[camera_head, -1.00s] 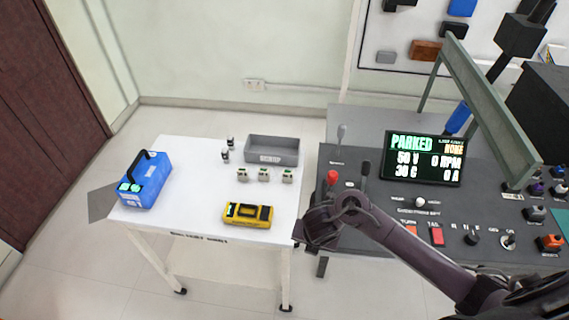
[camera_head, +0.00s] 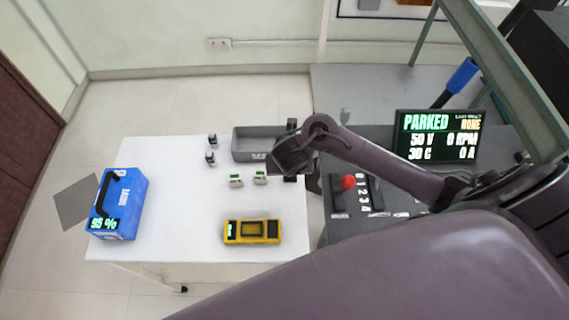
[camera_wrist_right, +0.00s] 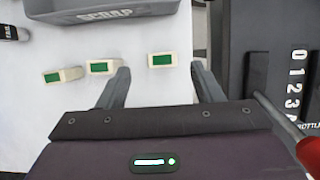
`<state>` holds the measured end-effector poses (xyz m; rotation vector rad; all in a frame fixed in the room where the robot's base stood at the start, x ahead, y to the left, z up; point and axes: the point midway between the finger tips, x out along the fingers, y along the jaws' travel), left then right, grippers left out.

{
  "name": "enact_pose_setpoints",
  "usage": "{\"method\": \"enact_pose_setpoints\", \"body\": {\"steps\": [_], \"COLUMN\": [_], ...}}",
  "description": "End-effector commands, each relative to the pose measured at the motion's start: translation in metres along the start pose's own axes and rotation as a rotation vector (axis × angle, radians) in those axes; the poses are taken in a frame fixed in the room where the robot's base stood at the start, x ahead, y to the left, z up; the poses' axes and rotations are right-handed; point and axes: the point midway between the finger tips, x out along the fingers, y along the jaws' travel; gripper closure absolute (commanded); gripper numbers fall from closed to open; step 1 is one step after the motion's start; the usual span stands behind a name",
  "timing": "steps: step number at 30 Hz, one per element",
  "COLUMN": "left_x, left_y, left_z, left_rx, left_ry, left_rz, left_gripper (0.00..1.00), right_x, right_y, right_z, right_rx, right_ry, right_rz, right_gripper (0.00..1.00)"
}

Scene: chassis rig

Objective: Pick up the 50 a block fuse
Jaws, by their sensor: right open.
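Three small pale blocks with green tops stand in a row on the white table. In the right wrist view they are the left block (camera_wrist_right: 65,76), the middle block (camera_wrist_right: 102,67) and the right block (camera_wrist_right: 161,61). Their ratings are not readable, so I cannot tell which is the 50 A one. In the head view the left (camera_head: 235,181) and middle (camera_head: 260,177) blocks show; the third is hidden by my right gripper (camera_head: 290,152). That gripper is open and empty above the table. In the wrist view the right block appears between its fingertips (camera_wrist_right: 160,70), apart from both. My left gripper is not in view.
A grey SCRAP bin (camera_head: 243,144) stands just behind the blocks. A yellow meter (camera_head: 252,231) lies in front, a blue battery box (camera_head: 118,203) stands left, and two small dark-topped items (camera_head: 210,157) stand behind left. The grey console (camera_head: 375,190) with a red knob (camera_head: 348,182) borders the right.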

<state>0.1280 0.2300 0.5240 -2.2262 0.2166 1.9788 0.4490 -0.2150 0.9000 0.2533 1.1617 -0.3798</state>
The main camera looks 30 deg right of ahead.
Motion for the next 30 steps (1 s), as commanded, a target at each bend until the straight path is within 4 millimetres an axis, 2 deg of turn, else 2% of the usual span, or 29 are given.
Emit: {"method": "enact_pose_setpoints", "body": {"steps": [3,8,11,14,18,22,30], "left_x": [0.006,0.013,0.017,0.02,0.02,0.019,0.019], "left_y": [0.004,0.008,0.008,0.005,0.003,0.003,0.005], "left_z": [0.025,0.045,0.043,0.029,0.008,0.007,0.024], "left_rx": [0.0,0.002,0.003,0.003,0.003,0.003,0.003], "left_ry": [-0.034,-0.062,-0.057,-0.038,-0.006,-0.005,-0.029], "left_rz": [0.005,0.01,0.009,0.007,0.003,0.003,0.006], "left_gripper": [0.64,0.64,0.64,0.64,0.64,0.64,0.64], "right_x": [0.012,0.034,0.048,0.057,0.06,0.06,0.059], "right_y": [-0.001,-0.003,-0.003,-0.002,-0.002,-0.002,-0.002], "right_z": [0.0,-0.001,-0.001,0.0,0.0,0.0,0.0], "right_rx": [0.0,0.001,0.001,0.001,0.0,0.0,0.001], "right_ry": [-0.002,-0.001,-0.001,-0.002,-0.003,-0.002,-0.002], "right_rz": [-0.002,-0.004,-0.003,-0.001,0.0,0.0,0.0], "right_gripper": [0.4,0.4,0.4,0.4,0.4,0.4,0.74]}}
